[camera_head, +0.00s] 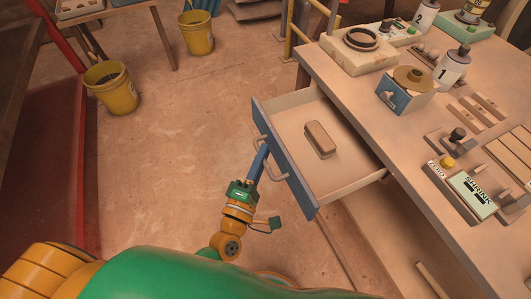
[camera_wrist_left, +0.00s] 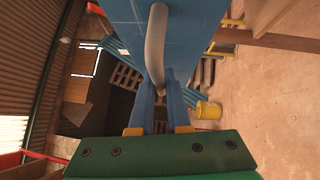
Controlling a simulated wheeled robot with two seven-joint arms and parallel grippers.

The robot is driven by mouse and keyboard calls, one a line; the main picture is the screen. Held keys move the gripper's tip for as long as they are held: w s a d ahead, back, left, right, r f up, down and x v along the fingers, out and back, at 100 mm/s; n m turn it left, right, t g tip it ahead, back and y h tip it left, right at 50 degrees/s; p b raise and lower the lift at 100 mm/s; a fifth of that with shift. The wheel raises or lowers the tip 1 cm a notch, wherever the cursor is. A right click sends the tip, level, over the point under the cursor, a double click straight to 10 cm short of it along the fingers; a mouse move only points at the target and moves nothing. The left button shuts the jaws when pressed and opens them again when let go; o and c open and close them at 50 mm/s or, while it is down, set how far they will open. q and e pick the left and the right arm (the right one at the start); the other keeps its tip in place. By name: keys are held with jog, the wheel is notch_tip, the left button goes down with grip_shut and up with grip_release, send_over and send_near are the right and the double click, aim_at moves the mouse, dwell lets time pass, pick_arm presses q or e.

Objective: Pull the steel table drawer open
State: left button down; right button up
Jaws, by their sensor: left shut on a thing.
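The steel table drawer (camera_head: 335,176) stands pulled out from the table (camera_head: 412,137), with a blue front panel (camera_head: 285,160) and a pale interior. A brown block, like a brush, (camera_head: 320,140) lies inside it. My left gripper (camera_head: 263,153) is shut on the grey bar handle (camera_head: 273,170) of the drawer front. In the left wrist view the curved handle (camera_wrist_left: 155,48) runs down between my blue gripper fingers (camera_wrist_left: 160,95), in front of the blue panel (camera_wrist_left: 188,40). My right gripper is not in view.
The tabletop carries a bottle marked 1 (camera_head: 452,66), a blue box (camera_head: 403,93), stamps and a SHRINK box (camera_head: 463,188). Yellow buckets (camera_head: 112,90) (camera_head: 197,34) stand on the floor at the upper left. The floor left of the drawer is clear.

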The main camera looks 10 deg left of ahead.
pick_arm(q)
jog(key=c, duration=0.9)
grip_release()
jog(key=s, duration=0.4)
jog(key=s+a+f, duration=0.1)
jog(key=s, duration=0.2)
jog(key=shift+b, duration=0.4)
